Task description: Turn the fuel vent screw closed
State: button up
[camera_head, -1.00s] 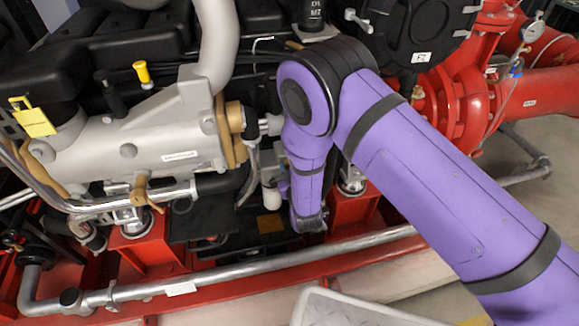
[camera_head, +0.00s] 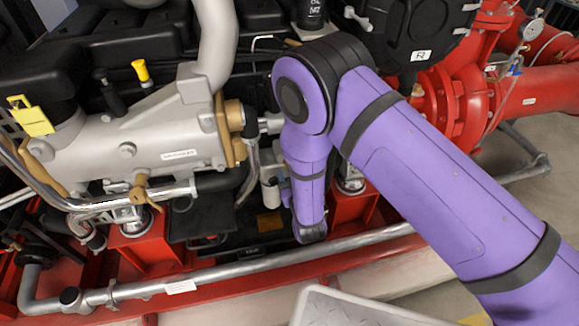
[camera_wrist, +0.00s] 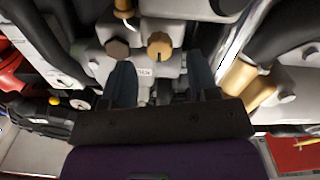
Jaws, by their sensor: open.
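In the wrist view, a brass-coloured round knob (camera_wrist: 160,45) with a notch in its lower edge is on a grey housing ahead of my gripper. It looks like the fuel vent screw, but no readable label confirms this. A dark hex bolt head (camera_wrist: 117,49) is to its left. My gripper (camera_wrist: 162,78) is open, with a dark finger on each side and nothing visibly held. In the head view, my arm hides the gripper and the knob.
A grey engine manifold (camera_head: 135,150), a silver pipe (camera_head: 235,268) and red pump piping (camera_head: 455,105) surround my arm. In the wrist view, brass fittings (camera_wrist: 250,83) and dark hoses crowd the right side. Free room around the fingers looks tight.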

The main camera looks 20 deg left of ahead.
jog(key=v, duration=0.7)
jog(key=shift+d, duration=0.15)
jog(key=shift+s, duration=0.1)
jog(key=w+d+r+m+g+h, duration=0.1)
jog(key=w+d+r+m+h, duration=0.15)
jog(key=w+r, duration=0.45)
jog(key=w+d+r+m+g+h, duration=0.1)
jog(key=w+d+r+m, duration=0.3)
jog(key=r, duration=0.6)
jog(key=w+d+r+g+h, duration=0.2)
jog(key=d+r+g, duration=0.1)
jog(key=d+r, duration=1.05)
jog(key=s+d+r+g, duration=0.1)
jog(key=s+d+r, duration=0.4)
jog(key=d+r, duration=0.3)
jog(key=s+d+r+m+g+h, duration=0.1)
jog(key=s+d+r, duration=0.1)
jog(key=s+d, duration=0.3)
jog(key=s+d+r+g+h, duration=0.1)
jog(key=s+d, duration=0.4)
jog(key=s, duration=0.6)
jog(key=s+d+r+m+g+h, duration=0.1)
jog(key=s+d+r, duration=0.3)
jog(key=s, duration=0.4)
jog(key=shift+s+d+m+g+h, duration=0.35)
jog(key=shift+d+g, duration=0.15)
jog(key=shift+d, duration=0.25)
